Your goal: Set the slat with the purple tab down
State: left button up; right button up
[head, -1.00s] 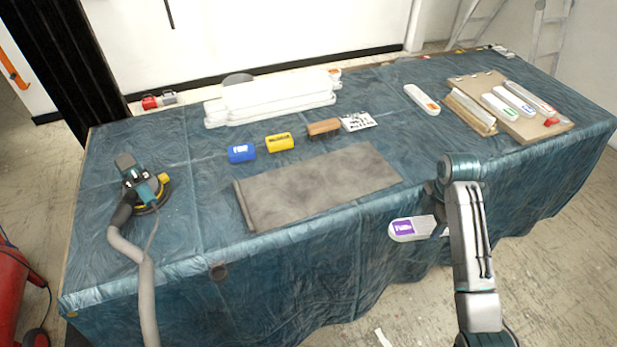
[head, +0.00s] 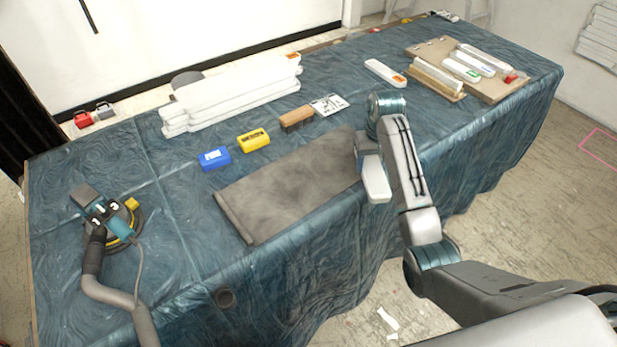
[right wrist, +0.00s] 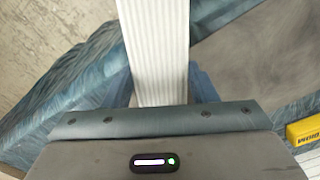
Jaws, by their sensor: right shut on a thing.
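My right gripper (head: 368,148) is shut on a white slat (head: 375,182), above the right end of the grey mat, near the table's front edge. The slat's near end shows in the head view; the rest is hidden behind my gripper and arm. Its purple tab does not show now. In the right wrist view the slat (right wrist: 155,50) shows a white ribbed face, running up out of the picture between the fingers of my gripper (right wrist: 160,92). The grey mat (head: 285,190) lies flat on the table, bare where visible. My left gripper is not in view.
The blue-covered table (head: 180,250) holds a blue block (head: 214,158), a yellow block (head: 253,139), a brown brush (head: 296,118) and stacked white boards (head: 230,95). A loose orange-tabbed slat (head: 385,73) lies behind. A board (head: 500,88) with several slats is at right. A hosed sander (head: 112,218) stands left.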

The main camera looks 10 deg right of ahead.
jog(key=shift+w+a+m, duration=0.1)
jog(key=shift+w+m, duration=0.4)
jog(key=shift+m, duration=0.7)
jog(key=m, duration=0.1)
jog(key=w+m, duration=0.1)
jog(key=m, duration=0.1)
jog(key=m+b, duration=0.1)
jog(key=shift+w+a, duration=0.15)
jog(key=shift+w, duration=0.1)
jog(key=m, duration=0.1)
jog(key=w+m, duration=0.1)
jog(key=m, duration=0.3)
jog(key=shift+w+a+r+b, duration=0.1)
jog(key=shift+w+b, duration=0.15)
jog(key=shift+b, duration=0.05)
jog(key=shift+a+m, duration=0.2)
jog(key=shift+m, duration=0.2)
jog(key=p, duration=0.4)
send_over(308, 175)
jog(key=shift+d+f, duration=0.1)
jog(key=shift+f, duration=0.55)
notch_tip(308, 175, down, 3)
jog(key=shift+r+p, duration=0.15)
jog(key=shift+p, duration=0.25)
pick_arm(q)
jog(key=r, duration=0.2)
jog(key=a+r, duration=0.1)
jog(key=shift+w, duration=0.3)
pick_arm(e)
jog(key=shift+f, duration=0.45)
